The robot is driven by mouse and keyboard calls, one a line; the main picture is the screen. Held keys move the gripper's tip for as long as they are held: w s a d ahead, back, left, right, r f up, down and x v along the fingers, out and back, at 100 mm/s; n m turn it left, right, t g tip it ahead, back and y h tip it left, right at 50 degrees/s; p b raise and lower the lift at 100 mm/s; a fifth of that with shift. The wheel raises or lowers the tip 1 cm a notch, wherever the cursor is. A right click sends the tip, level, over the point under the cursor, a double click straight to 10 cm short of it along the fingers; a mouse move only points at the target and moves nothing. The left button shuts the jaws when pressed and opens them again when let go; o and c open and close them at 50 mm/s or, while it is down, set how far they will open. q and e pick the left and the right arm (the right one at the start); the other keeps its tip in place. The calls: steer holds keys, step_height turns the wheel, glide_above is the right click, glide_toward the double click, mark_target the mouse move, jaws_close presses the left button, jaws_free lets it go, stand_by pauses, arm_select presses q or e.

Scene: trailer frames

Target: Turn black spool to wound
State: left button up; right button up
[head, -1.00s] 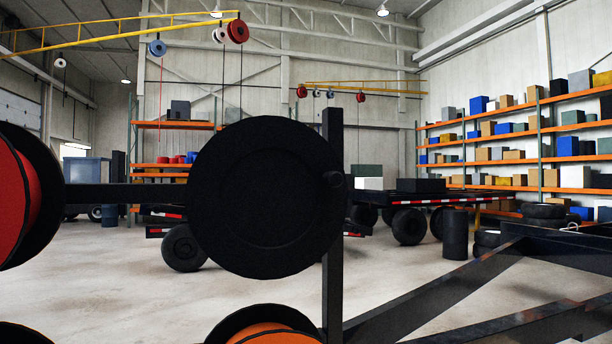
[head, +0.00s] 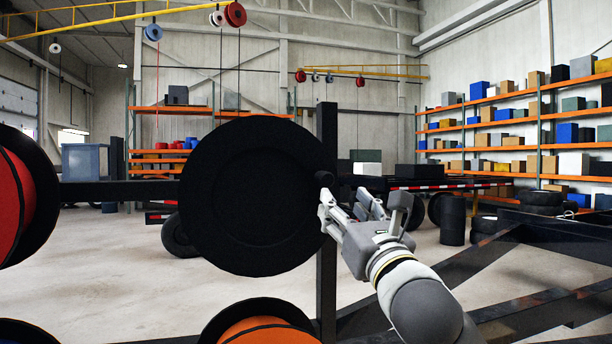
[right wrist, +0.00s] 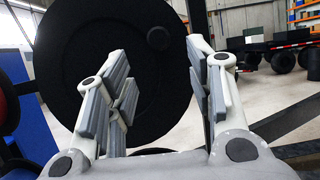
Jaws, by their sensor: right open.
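The black spool (head: 250,195) is a large dark disc facing me on a black frame, left of centre in the head view. A small round knob (head: 325,179) sits near its right edge. In the right wrist view the spool (right wrist: 80,45) fills the upper left, and its knob (right wrist: 158,39) shows between the fingers. My right gripper (head: 345,200) is open and empty just below and right of the knob in the head view. In the right wrist view its fingers (right wrist: 165,90) are spread apart. My left gripper is not in view.
A red spool (head: 20,195) stands at the left and an orange spool (head: 262,330) below. A black upright post (head: 327,265) and slanted beams (head: 520,310) lie near my right arm. A trailer, tires and shelves (head: 500,145) stand farther back.

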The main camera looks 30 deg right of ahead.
mark_target(328, 183)
steer(key=p+x, duration=0.3)
steer(key=x, duration=0.7)
steer(key=shift+w+r, duration=0.3)
steer(key=shift+w, duration=0.05)
jaws_close()
